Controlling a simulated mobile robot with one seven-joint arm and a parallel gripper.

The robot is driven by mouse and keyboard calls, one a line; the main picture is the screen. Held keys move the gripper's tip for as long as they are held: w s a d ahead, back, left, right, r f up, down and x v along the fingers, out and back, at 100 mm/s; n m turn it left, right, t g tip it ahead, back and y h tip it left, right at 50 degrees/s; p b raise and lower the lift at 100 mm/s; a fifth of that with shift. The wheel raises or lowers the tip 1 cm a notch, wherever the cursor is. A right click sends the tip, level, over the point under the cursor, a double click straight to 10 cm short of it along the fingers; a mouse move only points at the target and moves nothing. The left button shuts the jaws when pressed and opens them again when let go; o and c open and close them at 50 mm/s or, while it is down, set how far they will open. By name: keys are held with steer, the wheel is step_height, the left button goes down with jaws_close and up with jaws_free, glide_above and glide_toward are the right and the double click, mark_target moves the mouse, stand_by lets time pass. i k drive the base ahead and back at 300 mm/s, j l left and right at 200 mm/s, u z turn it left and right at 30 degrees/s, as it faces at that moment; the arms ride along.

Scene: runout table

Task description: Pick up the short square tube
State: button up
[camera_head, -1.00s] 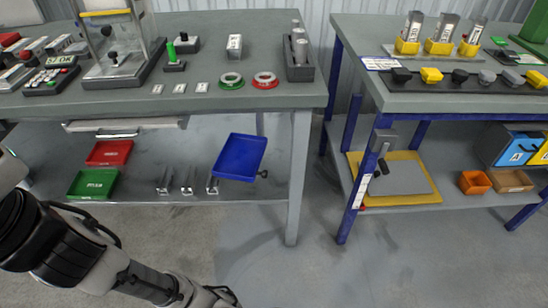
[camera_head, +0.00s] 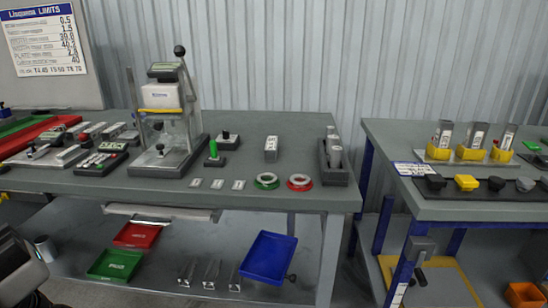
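Several small metal pieces stand on the lower shelf of the left table, left of the blue tray: a left piece (camera_head: 187,272), a middle piece (camera_head: 211,273) and a right piece (camera_head: 235,277). They look like short lengths of metal profile, but they are too small for me to tell which is the short square tube. On the tabletop, a pale upright block (camera_head: 271,148) and a dark holder with silver cylinders (camera_head: 335,160) also stand. My gripper is out of view; only part of my arm shows at the lower left edge.
The lower shelf also bears a blue tray (camera_head: 269,257), a red tray (camera_head: 137,235) and a green tray (camera_head: 115,265). A second table (camera_head: 400,135) stands right, across a gap.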

mark_target(271, 150)
steer(key=i+l+z, duration=0.15)
steer(key=i, duration=0.25)
steer(key=i+l+z, duration=0.15)
steer(key=i, duration=0.3)
steer(key=i+l+z, duration=0.15)
steer(key=i, duration=0.25)
